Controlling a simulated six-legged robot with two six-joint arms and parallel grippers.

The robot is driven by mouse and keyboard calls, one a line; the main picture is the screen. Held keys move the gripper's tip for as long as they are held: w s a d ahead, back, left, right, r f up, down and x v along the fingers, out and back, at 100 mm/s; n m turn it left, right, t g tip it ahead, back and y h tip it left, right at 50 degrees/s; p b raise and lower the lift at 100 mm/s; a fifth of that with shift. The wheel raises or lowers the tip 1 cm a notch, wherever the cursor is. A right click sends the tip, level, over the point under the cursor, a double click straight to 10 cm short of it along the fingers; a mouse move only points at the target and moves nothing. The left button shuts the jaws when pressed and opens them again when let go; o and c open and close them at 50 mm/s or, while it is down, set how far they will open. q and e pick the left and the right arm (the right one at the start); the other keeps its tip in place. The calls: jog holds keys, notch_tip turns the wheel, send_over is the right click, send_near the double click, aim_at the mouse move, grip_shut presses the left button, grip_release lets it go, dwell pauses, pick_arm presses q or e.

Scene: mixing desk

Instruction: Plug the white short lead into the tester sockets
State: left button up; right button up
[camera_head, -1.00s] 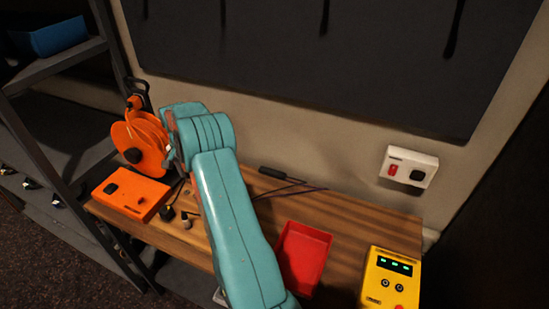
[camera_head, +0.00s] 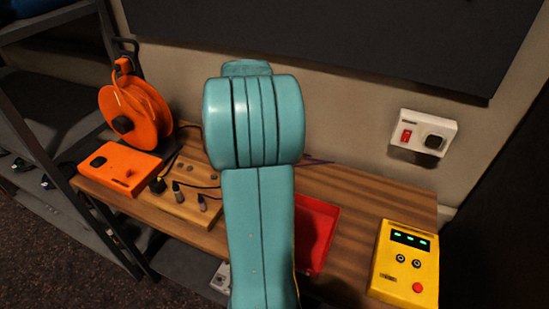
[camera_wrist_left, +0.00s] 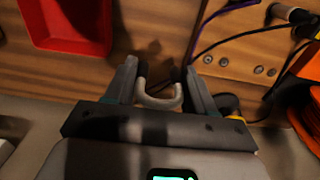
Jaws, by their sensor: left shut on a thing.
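The white short lead (camera_wrist_left: 158,95) shows in the left wrist view as a pale U-shaped loop between the fingers of my left gripper (camera_wrist_left: 160,74). The gripper is shut on it, above the wooden desk. In the head view my left arm hides the gripper and the lead. The yellow tester (camera_head: 406,262) stands at the right end of the desk, right of my arm. Its face has a dark screen with green marks, two round sockets (camera_head: 408,261) side by side and a red button. My right gripper is not in view.
A red tray (camera_head: 327,212) lies between my arm and the tester, partly hidden. An orange reel (camera_head: 125,124), an orange box (camera_head: 118,168) and a wooden board (camera_head: 160,207) with dark leads are at the left. A white wall socket (camera_head: 422,132) is above the desk's right.

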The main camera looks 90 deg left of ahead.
pick_arm(q)
jog(key=w+d+r, duration=0.1)
jog(key=w+d, duration=0.7)
jog(key=w, duration=0.5)
send_over(409, 261)
notch_tip(409, 261, down, 6)
jog(key=shift+a+r+b, duration=0.1)
jog(key=shift+r+b, duration=0.05)
jog(key=shift+b, duration=0.25)
jog(key=shift+f+b, duration=0.55)
jog(key=shift+f, duration=0.15)
jog(key=shift+f, duration=0.1)
jog(key=shift+f+b, duration=0.65)
jog(key=shift+f, duration=0.1)
jog(key=shift+s, duration=0.1)
jog(key=shift+f+b, duration=0.65)
jog(key=shift+b, duration=0.05)
dwell(0.7)
